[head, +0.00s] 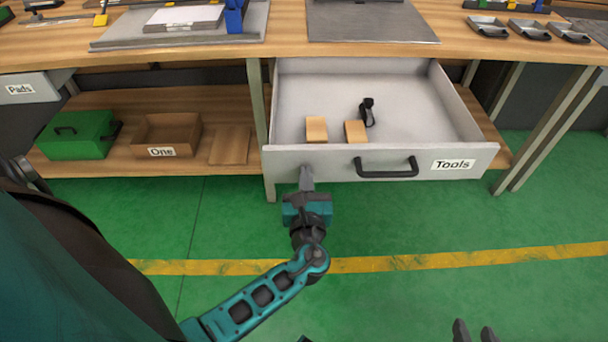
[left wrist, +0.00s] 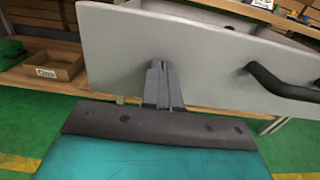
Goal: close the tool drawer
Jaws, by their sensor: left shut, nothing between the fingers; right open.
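The tool drawer (head: 380,160) is pulled open under the workbench, with a "Tools" label and a dark bar handle (head: 387,168) on its front. Inside lie two small wooden blocks and a black object. My left gripper (head: 306,174) is shut and empty, its tips at the left part of the drawer front, left of the handle. In the left wrist view the shut fingers (left wrist: 160,72) point at the grey front panel (left wrist: 200,50); whether they touch it I cannot tell. My right gripper (head: 474,330) shows at the bottom edge, its two fingers apart, far from the drawer.
The wooden bench top (head: 285,30) holds grey mats and several trays. A lower shelf at the left carries a green toolbox (head: 80,136) and a wooden box labelled "One" (head: 166,133). Table legs flank the drawer. The green floor in front is clear.

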